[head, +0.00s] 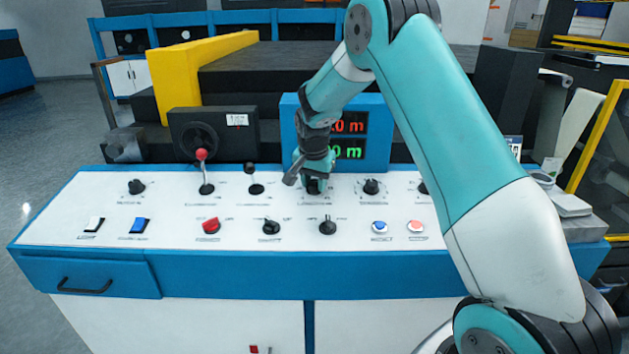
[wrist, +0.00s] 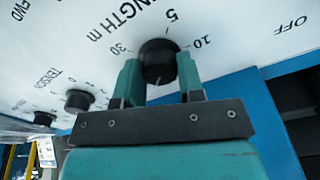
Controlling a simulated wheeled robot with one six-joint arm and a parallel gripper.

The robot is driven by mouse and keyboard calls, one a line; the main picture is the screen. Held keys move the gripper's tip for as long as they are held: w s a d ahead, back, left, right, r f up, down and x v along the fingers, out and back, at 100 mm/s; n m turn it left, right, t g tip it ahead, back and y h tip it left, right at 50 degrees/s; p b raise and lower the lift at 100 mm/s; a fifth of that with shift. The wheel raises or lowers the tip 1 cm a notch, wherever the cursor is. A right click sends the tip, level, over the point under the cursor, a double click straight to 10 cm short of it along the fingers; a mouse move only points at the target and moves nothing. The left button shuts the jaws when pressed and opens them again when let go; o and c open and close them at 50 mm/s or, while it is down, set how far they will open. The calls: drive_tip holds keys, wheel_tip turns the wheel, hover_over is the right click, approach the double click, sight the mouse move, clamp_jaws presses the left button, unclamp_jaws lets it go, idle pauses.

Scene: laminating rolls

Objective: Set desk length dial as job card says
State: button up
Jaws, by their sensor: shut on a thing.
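The length dial (wrist: 160,52) is a black round knob on the white panel, in the wrist view's upper middle. Printed marks 5, 10 and 30 stand around it, with "LENGTH m" partly visible; where its pointer aims is unclear. My gripper (wrist: 159,74) has its two teal fingers on either side of the knob, shut on it. In the head view my gripper (head: 314,180) points down at the dial, which it mostly hides. No job card is readable in either view.
A blue display box (head: 374,128) behind shows red and green digits, partly hidden by my arm. A red-topped lever (head: 202,170) stands left of the gripper. Other knobs, including one at right (head: 371,187), and push buttons (head: 379,227) line the desk (head: 180,262).

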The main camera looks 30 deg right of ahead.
drive_tip(key=n, duration=0.7)
drive_tip(key=shift+r+p, duration=0.1)
drive_tip(key=shift+p, duration=0.25)
drive_tip(key=n, duration=0.7)
drive_tip(key=shift+d+n+y+p, duration=0.1)
drive_tip(key=shift+n+y+p, duration=0.2)
drive_tip(key=shift+p, duration=0.1)
drive_tip(key=n, duration=0.5)
drive_tip(key=n+p, duration=0.1)
drive_tip(key=n, duration=0.5)
drive_tip(key=shift+d, duration=0.1)
drive_tip(key=o, duration=0.9)
